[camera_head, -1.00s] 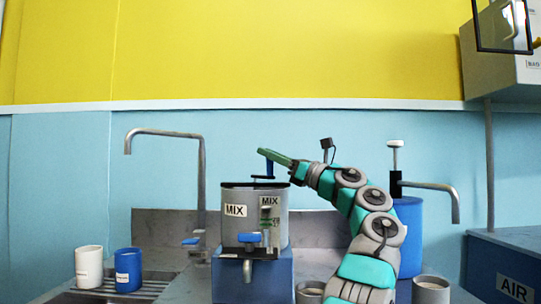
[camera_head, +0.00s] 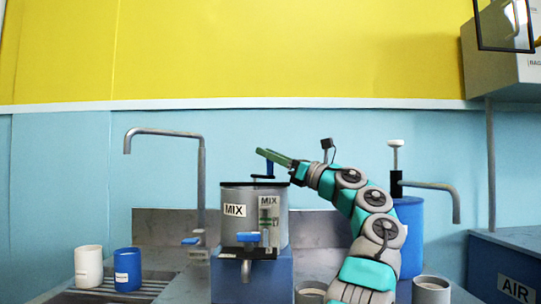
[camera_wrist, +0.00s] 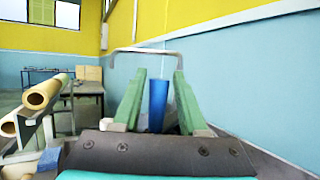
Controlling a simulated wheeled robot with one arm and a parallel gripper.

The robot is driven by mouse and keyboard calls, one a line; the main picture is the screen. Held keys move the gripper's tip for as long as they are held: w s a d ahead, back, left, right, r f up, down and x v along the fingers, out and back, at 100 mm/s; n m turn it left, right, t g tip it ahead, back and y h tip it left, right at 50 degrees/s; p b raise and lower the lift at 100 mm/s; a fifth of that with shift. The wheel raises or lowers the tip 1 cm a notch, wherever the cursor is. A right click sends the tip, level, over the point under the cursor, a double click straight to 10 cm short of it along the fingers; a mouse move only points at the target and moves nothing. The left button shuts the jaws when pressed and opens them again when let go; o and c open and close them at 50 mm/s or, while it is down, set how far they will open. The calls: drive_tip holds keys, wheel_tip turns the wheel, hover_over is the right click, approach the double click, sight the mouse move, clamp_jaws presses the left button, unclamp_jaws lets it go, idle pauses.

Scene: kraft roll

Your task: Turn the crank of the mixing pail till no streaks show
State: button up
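The grey mixing pail (camera_head: 237,228) with MIX labels stands on a blue base (camera_head: 280,278) in the head view. A narrow upright window (camera_head: 269,215) is on its front; streaks in it are too small to judge. The crank's dark arm (camera_head: 262,178) lies over the lid, with an upright blue handle (camera_head: 270,169). My gripper (camera_head: 264,154) reaches the handle from the right. In the wrist view the blue handle (camera_wrist: 157,105) stands between my two green fingers, nearer the left one. A gap shows at its right, so the fingers are around it but open.
A blue-levered tap (camera_head: 247,240) juts from the pail's front. White (camera_head: 88,267) and blue (camera_head: 127,270) cups stand on the drain rack at left. Tall faucet (camera_head: 203,190) is behind left; blue pump container (camera_head: 410,237) is right, behind my arm. Grey cups (camera_head: 431,290) stand in front.

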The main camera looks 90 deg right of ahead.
drive_tip(key=shift+o, duration=0.9)
drive_tip(key=shift+s, duration=0.1)
drive_tip(key=b+v, duration=0.2)
drive_tip(key=v, duration=0.5)
drive_tip(key=shift+s+a+f, duration=0.15)
drive_tip(key=shift+s, duration=0.1)
